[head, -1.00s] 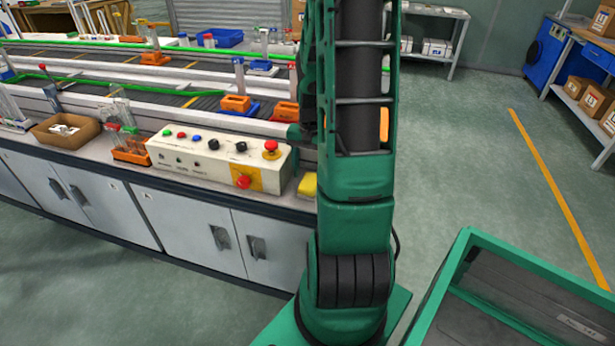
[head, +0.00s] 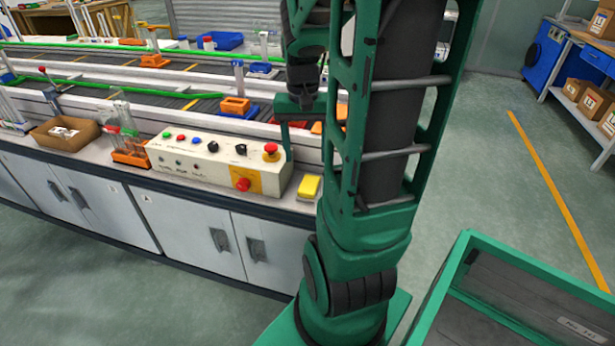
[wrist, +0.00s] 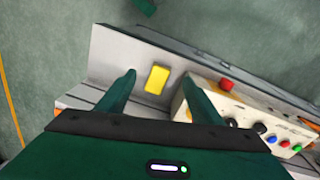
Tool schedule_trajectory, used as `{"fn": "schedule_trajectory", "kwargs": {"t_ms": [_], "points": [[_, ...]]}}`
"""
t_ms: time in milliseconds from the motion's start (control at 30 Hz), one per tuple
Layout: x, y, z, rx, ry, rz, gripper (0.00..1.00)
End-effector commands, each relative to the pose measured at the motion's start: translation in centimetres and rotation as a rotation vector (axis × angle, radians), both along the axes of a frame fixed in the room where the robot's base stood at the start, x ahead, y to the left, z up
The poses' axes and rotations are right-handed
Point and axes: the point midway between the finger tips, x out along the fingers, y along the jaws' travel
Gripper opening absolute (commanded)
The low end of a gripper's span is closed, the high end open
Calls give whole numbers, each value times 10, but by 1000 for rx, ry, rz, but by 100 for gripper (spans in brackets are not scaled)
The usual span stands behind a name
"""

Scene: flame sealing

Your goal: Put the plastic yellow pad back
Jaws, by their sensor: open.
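The yellow pad (head: 309,187) lies flat on the grey bench top (head: 203,206), just right of the control box (head: 215,163). In the wrist view the pad (wrist: 157,79) shows between the two fingers of my gripper (wrist: 158,82), at some distance beyond them. My gripper is open and empty. In the head view my gripper (head: 290,140) is above the bench near the right end of the control box, partly hidden by my arm.
A cardboard box (head: 65,133) and an orange holder with tools (head: 130,152) stand farther left. Conveyors (head: 180,100) run behind.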

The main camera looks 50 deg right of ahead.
Motion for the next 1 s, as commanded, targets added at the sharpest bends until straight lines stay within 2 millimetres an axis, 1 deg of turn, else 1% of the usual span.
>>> {"fn": "schedule_trajectory", "kwargs": {"t_ms": [33,200,300,400,500,600,1000], "points": [[-11,17,8,-4,-3,52,60],[-51,62,21,11,-2,215,60],[-72,81,23,28,-5,295,60],[-87,94,22,43,-7,353,60],[-96,102,21,54,-8,387,60],[-100,104,21,58,-8,401,60],[-100,104,21,58,-8,400,60]]}}
